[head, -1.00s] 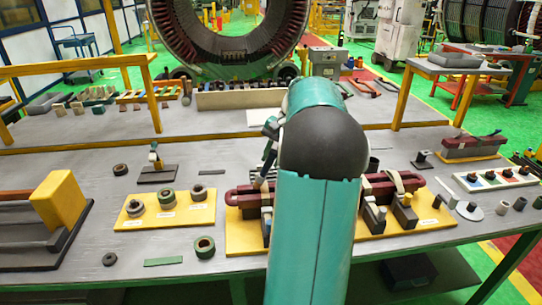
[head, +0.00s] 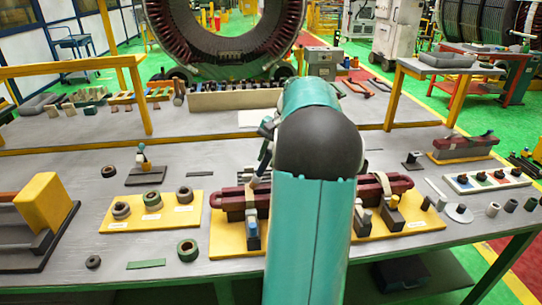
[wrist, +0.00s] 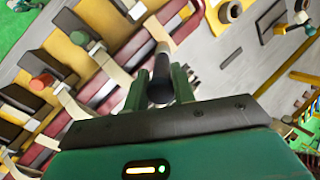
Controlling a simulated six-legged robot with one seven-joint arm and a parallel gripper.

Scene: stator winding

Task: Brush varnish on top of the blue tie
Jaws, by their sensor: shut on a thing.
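My gripper (wrist: 159,74) shows in the wrist view with its two green fingers shut on a dark, round-handled tool (wrist: 160,88), which looks like the brush. The tool's far end points towards the dark red coil (wrist: 118,98); I cannot tell whether it touches anything. In the head view, the dark red coil (head: 228,200) lies on a yellow board (head: 222,240), partly hidden behind my arm. Pale bands wrap the coil. A small blue piece (head: 252,221) shows on the block in front of the coil; I cannot tell whether it is the blue tie.
A yellow board with several rings (head: 180,222) lies left of the coil. A green tape roll (head: 188,250) is at the front. A white strip with coloured spots (head: 490,180) and small pots are at the right.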

